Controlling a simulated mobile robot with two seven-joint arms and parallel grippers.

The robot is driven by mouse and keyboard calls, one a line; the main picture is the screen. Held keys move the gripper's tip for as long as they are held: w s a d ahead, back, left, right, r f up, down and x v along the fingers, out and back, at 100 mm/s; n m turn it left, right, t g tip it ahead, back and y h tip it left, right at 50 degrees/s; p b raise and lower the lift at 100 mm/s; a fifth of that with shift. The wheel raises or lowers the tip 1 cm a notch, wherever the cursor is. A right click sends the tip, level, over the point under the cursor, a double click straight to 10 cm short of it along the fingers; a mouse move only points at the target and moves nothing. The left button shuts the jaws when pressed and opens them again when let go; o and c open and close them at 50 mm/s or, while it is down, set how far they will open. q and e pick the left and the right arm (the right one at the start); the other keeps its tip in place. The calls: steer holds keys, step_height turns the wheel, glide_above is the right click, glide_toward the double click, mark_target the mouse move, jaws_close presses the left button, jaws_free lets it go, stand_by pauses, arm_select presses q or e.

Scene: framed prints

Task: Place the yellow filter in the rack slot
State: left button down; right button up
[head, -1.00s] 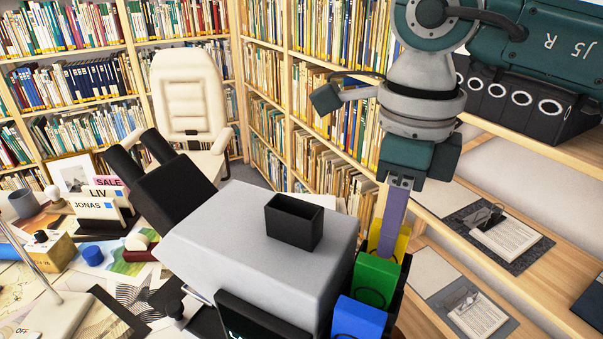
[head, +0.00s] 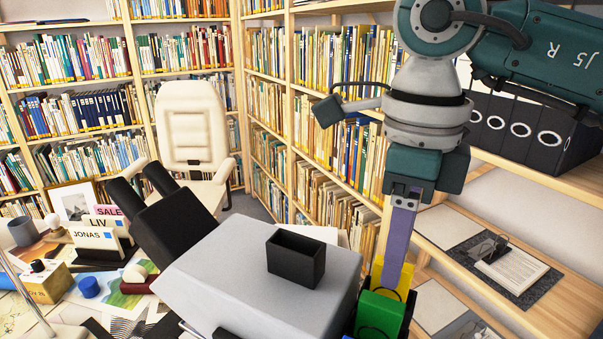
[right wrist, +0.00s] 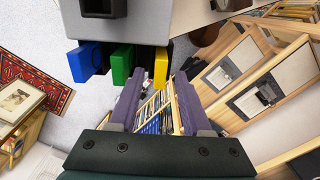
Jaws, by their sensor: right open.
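The yellow filter (head: 377,271) stands upright at the right side of the grey microscope housing, behind the green filter (head: 380,312). In the right wrist view the yellow filter (right wrist: 161,66) is the rightmost of three coloured filters. My right gripper (head: 390,285) points down at it, and one purple finger covers part of it. In the right wrist view my right gripper (right wrist: 158,80) is open, its fingers on either side of the yellow filter's line; contact cannot be told. A black open-topped holder (head: 295,258) sits on the grey housing and looks empty. My left gripper is not in view.
The blue filter (right wrist: 85,61) stands beside the green one. The microscope housing (head: 220,290) fills the front middle. The left desk is cluttered.

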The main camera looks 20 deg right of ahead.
step_height(320, 180, up, 10)
steer(key=shift+f+b, duration=0.15)
steer(key=shift+b, duration=0.3)
